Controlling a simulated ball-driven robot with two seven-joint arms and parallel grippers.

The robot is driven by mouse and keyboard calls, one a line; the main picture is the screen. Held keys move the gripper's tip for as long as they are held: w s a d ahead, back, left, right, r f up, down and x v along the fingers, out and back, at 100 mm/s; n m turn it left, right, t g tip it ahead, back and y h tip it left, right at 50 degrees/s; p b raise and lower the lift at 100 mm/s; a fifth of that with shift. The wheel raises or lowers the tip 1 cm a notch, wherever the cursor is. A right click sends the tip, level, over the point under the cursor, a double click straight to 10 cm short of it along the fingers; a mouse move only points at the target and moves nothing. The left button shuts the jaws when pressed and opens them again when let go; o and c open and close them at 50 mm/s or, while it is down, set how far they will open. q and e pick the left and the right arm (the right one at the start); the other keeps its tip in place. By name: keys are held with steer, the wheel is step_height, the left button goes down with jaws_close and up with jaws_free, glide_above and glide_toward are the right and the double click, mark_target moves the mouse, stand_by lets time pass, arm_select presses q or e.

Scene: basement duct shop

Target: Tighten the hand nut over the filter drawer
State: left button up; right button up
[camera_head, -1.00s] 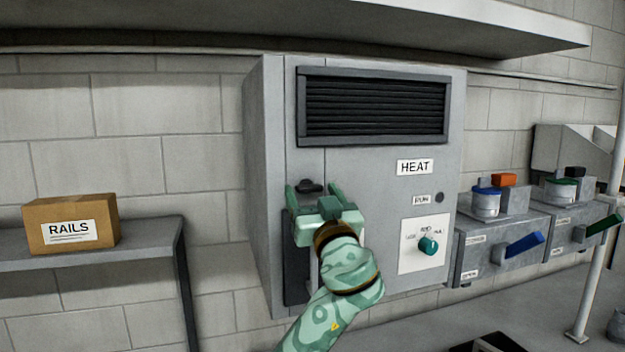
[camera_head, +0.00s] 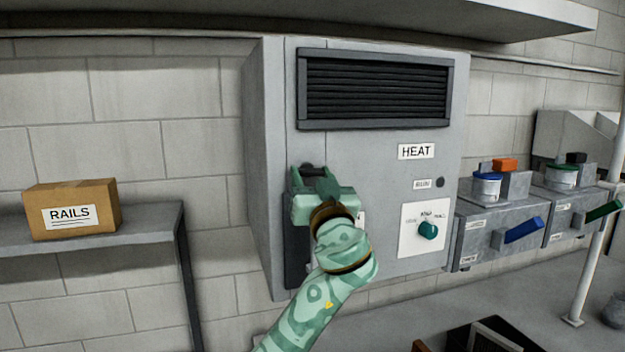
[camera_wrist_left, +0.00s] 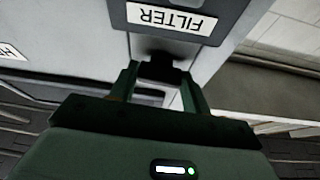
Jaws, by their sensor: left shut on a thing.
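The hand nut (camera_head: 308,168) is a small black knob on the front of the grey heater cabinet, above the dark filter drawer (camera_head: 296,262). My left gripper (camera_head: 311,179) is shut on the nut, and its hand covers part of the drawer's upper front. In the left wrist view the two green fingers (camera_wrist_left: 160,75) stand on either side of the black nut (camera_wrist_left: 160,64). The drawer's FILTER label (camera_wrist_left: 170,19) shows upside down there. My right gripper is in neither view.
The cabinet has a louvred grille (camera_head: 375,90) and a green dial (camera_head: 428,231). A RAILS box (camera_head: 70,208) sits on a shelf at left. Grey boxes with blue and green handles (camera_head: 523,230) stand at right. An overhead shelf (camera_head: 400,12) runs above.

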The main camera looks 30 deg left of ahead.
arm_select(q)
steer(key=m+t+h, duration=0.1)
steer(key=m, duration=0.2)
steer(key=shift+s, duration=0.1)
steer(key=m+h, duration=0.1)
steer(key=m, duration=0.1)
steer(key=m+t+h, duration=0.1)
steer(key=m, duration=0.2)
steer(key=shift+a+r+t+h, duration=0.1)
steer(key=shift+r+t+h, duration=0.05)
steer(key=shift+t+h, duration=0.2)
steer(key=shift+c, duration=0.2)
steer(key=shift+o, duration=0.2)
steer(key=m+h, duration=0.1)
steer(key=m, duration=0.3)
steer(key=shift+s+h, duration=0.1)
steer(key=shift+h, duration=0.25)
steer(key=m+h, duration=0.1)
steer(key=m, duration=0.2)
steer(key=m+h, duration=0.1)
steer(key=m, duration=0.2)
steer(key=shift+r, duration=0.15)
steer(key=shift+a+m+g+h, duration=0.1)
steer(key=shift+m+g+h, duration=0.6)
steer(key=shift+m, duration=0.8)
steer(key=o, duration=1)
steer(key=shift+c, duration=0.2)
steer(key=shift+g, duration=0.25)
